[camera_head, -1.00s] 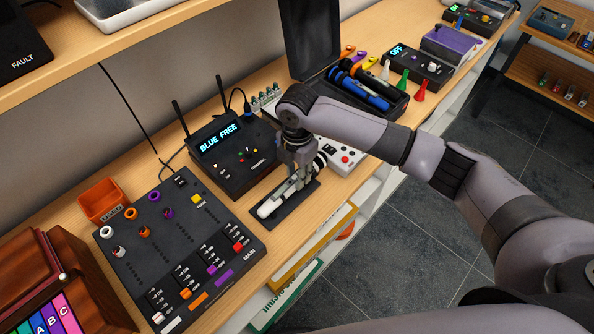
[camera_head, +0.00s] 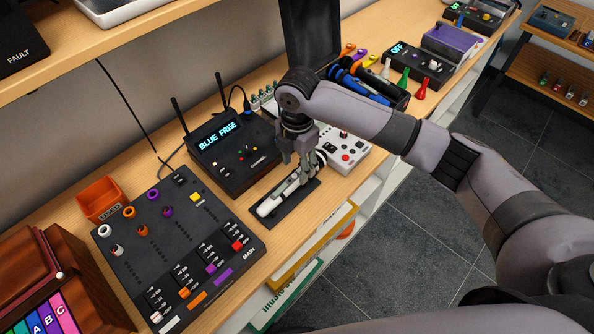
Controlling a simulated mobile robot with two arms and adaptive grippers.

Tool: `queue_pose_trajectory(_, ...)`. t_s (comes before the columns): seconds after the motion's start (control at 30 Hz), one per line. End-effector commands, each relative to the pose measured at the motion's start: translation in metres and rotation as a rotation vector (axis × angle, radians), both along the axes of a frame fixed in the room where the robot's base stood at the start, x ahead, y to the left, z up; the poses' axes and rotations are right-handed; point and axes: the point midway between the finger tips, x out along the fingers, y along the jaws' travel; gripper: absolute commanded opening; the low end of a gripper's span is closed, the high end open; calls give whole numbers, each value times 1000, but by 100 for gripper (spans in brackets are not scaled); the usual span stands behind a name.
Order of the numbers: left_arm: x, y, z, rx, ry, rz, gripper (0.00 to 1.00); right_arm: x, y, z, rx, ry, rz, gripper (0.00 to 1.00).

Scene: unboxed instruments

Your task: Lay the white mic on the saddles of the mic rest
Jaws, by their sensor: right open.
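The white mic (camera_head: 268,208) lies along the dark mic rest (camera_head: 292,213) on the bench, in front of the box reading "BLUE FREE". Its lower-left end shows; its other end is partly hidden by my gripper. I cannot make out the saddles clearly. My right gripper (camera_head: 303,170) is open and points down just above the upper-right part of the mic. I cannot tell whether a finger still touches it. My left gripper is out of view.
The "BLUE FREE" box (camera_head: 233,160) with two antennas stands behind the rest. A black mixer (camera_head: 178,245) is at left, and a white panel (camera_head: 347,152) is close at right. An open case with blue and orange-banded mics (camera_head: 363,90) lies beyond my arm.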

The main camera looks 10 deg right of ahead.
Motion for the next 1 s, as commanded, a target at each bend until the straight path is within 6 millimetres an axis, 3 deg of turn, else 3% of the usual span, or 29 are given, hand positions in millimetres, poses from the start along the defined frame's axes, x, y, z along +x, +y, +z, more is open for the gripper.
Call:
queue_pose_trajectory(0.2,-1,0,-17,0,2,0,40,2,0,47,2,-6,1,47)
queue_pose_trajectory(0.4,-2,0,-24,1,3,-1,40,1,0,78,0,-2,0,47)
queue_pose_trajectory(0.6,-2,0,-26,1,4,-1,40,0,0,90,0,0,0,47)
queue_pose_trajectory(1.0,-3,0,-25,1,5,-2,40,0,0,90,0,0,0,47)
